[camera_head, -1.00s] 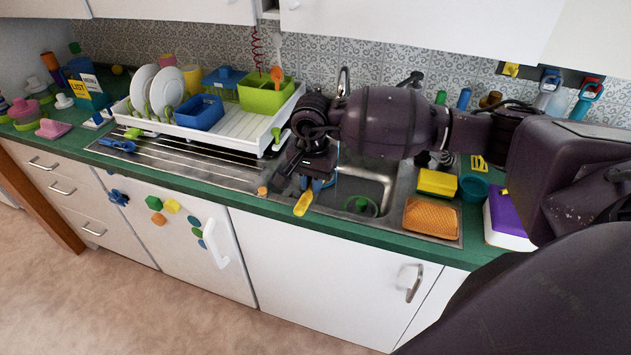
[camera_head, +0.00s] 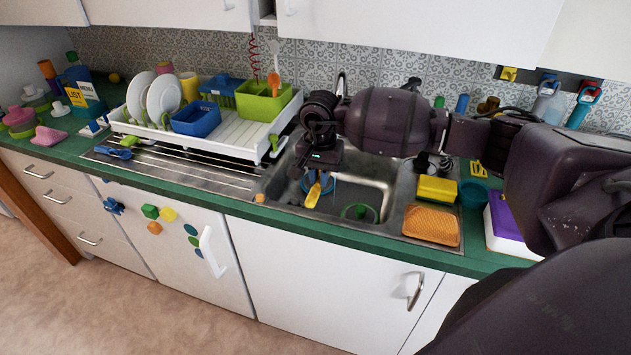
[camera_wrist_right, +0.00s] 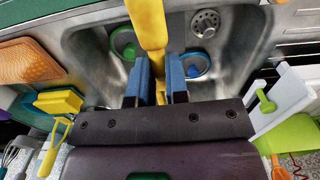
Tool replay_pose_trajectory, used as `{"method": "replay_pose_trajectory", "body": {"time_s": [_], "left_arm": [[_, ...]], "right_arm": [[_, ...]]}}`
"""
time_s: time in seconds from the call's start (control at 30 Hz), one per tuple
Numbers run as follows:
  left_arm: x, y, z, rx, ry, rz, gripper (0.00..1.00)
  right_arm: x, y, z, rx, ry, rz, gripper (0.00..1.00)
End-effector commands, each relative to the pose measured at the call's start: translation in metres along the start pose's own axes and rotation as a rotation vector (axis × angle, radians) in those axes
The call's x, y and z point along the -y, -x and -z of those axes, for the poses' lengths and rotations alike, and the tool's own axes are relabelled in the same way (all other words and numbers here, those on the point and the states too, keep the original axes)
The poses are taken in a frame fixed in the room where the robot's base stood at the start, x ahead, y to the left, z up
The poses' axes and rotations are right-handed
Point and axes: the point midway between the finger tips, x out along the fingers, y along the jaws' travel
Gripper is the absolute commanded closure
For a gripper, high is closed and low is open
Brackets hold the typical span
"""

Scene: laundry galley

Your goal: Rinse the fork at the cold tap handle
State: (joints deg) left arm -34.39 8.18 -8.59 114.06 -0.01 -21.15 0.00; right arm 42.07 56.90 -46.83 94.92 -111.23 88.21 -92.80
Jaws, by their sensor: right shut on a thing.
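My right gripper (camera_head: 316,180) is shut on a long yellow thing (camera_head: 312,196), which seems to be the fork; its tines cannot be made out. The gripper holds it over the left part of the steel sink (camera_head: 381,205). In the right wrist view the yellow thing (camera_wrist_right: 147,22) sits between the blue fingers (camera_wrist_right: 159,68), with the basin beyond. A curved metal tap spout (camera_head: 342,80) rises behind my arm. A dark lever (camera_head: 412,83) shows at the wall; I cannot tell whether it is the cold tap handle. My left gripper is out of view.
A green ring (camera_head: 357,212) and a blue ring lie in the basin. A white dish rack (camera_head: 240,134) stands left. The ribbed drainboard (camera_head: 185,165) is mostly clear.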

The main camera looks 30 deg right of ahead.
Motion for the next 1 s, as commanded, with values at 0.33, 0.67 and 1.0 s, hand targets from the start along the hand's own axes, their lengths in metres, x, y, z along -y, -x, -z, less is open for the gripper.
{"method": "replay_pose_trajectory", "body": {"time_s": [0.33,0.67,1.0], "left_arm": [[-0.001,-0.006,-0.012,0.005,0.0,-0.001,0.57],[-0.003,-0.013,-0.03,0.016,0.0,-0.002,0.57],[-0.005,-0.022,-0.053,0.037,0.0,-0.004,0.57]], "right_arm": [[-0.003,-0.007,0.028,0.0,-0.003,-0.001,1.0],[-0.005,-0.014,0.054,-0.001,-0.002,-0.002,1.0],[-0.007,-0.018,0.076,0.0,-0.001,-0.002,1.0]]}}
